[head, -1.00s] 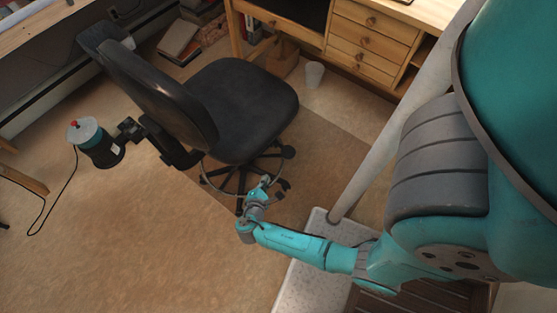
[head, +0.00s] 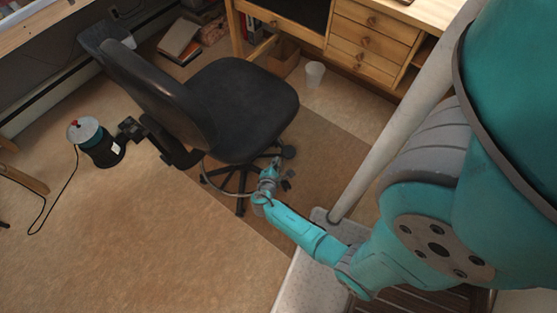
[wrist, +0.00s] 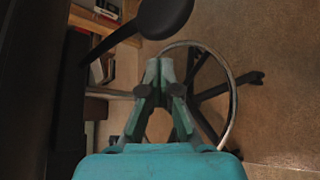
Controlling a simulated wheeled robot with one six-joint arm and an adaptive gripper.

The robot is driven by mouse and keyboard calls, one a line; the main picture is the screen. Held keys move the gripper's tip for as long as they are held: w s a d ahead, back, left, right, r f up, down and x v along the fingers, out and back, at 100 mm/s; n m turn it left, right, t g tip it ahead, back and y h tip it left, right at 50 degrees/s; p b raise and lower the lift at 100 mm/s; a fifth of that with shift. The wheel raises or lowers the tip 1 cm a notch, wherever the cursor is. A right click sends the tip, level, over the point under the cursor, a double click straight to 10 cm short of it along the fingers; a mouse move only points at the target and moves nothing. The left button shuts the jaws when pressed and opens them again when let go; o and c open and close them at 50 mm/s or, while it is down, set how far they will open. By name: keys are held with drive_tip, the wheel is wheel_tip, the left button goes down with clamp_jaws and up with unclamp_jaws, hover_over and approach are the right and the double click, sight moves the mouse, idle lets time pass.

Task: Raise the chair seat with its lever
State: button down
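The black office chair's seat (head: 243,105) stands in the middle of the head view, its backrest (head: 160,90) to the left. My gripper (head: 274,164) is low beside the near right edge of the seat, above the chair's foot ring. In the wrist view the dark underside of the seat (wrist: 25,80) fills the left. A black paddle-shaped lever (wrist: 165,17) shows at the top, its stem running down left. My gripper (wrist: 159,62) has its fingertips together, below the paddle and apart from it in the picture, with nothing seen between them. The head view hides the lever.
The metal foot ring (wrist: 232,105) and chair legs (wrist: 250,78) lie beyond my fingers. A wooden desk (head: 365,45) with drawers stands behind, with a white cup (head: 314,74) on the floor. A cable reel (head: 97,142) stands at left. The floor at front left is clear.

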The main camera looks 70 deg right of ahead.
drive_tip(key=shift+s+d+r, duration=0.4)
drive_tip(key=shift+s+d, duration=0.1)
drive_tip(key=shift+s+r, duration=0.15)
drive_tip(key=shift+r, duration=1.4)
